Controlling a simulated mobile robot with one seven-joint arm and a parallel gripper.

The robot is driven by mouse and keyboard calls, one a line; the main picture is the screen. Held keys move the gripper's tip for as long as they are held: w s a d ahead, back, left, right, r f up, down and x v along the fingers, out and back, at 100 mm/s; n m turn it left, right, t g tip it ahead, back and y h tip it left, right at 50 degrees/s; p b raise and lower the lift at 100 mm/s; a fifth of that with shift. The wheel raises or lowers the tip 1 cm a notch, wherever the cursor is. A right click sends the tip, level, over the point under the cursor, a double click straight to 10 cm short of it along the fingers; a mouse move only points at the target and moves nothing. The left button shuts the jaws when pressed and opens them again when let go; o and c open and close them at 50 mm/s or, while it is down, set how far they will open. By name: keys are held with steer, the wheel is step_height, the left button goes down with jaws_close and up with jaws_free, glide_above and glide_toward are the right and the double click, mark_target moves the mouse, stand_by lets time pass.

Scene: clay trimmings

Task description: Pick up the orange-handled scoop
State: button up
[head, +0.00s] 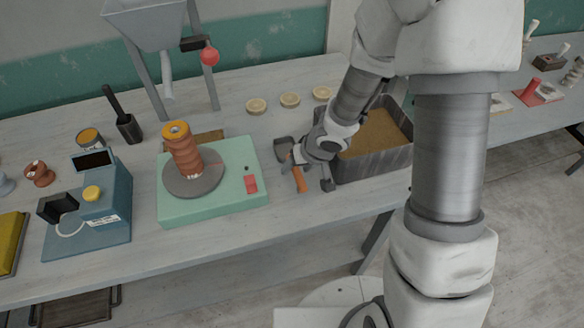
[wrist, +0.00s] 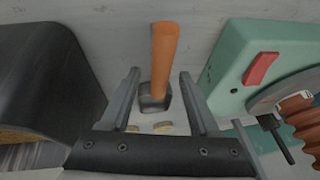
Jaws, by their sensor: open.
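The orange-handled scoop (head: 300,179) lies on the table between the green wheel base and the grey bin, its dark grey head (head: 284,148) toward the back. The fingers hold nothing. I cannot tell the exact height gap between fingertips and handle.
The grey bin of brown material (head: 375,165) stands close on the right; the green wheel (head: 212,205) with a red switch and a stacked orange-brown piece stands on the left. Several pale discs (head: 290,100) lie behind. The table's front edge is near.

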steer(key=shift+x, duration=0.95)
jaws_close()
